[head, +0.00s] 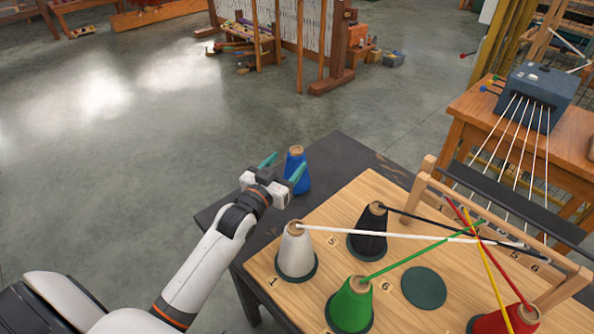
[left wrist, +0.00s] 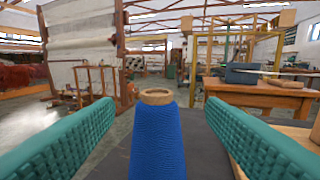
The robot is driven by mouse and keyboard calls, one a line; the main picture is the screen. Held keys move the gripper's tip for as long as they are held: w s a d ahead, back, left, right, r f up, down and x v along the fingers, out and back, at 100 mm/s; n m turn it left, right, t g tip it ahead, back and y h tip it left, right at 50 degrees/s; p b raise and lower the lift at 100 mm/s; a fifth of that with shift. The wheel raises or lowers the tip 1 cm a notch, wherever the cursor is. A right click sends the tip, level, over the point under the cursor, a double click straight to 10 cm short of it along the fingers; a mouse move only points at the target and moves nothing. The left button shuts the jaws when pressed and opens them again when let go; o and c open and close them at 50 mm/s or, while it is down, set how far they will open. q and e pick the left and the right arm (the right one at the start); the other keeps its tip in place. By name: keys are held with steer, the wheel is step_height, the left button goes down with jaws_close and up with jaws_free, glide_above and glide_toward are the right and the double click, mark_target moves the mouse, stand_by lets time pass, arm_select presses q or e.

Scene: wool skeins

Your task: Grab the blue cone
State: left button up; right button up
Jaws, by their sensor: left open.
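The blue cone (head: 297,172) stands upright on the dark table top, near its far left corner, beside the wooden board. My left gripper (head: 282,166) is at the cone, with its teal fingers apart. In the left wrist view, the blue cone (left wrist: 157,138) stands between the two open fingers, with a gap visible on each side. Its tan top rim shows above finger height, and its base is out of that view. My right gripper is not in view.
The wooden board (head: 325,215) holds a white cone (head: 296,250), a black cone (head: 371,232), a green cone (head: 352,303) and a red cone (head: 508,322). Yarns run from them to a wooden frame (head: 500,225). An empty green pad (head: 424,288) lies among them.

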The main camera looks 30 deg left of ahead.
mark_target(293, 155)
arm_select(q)
steer(key=w, duration=0.6)
steer(key=shift+p, duration=0.3)
steer(key=shift+a, duration=0.1)
jaws_close()
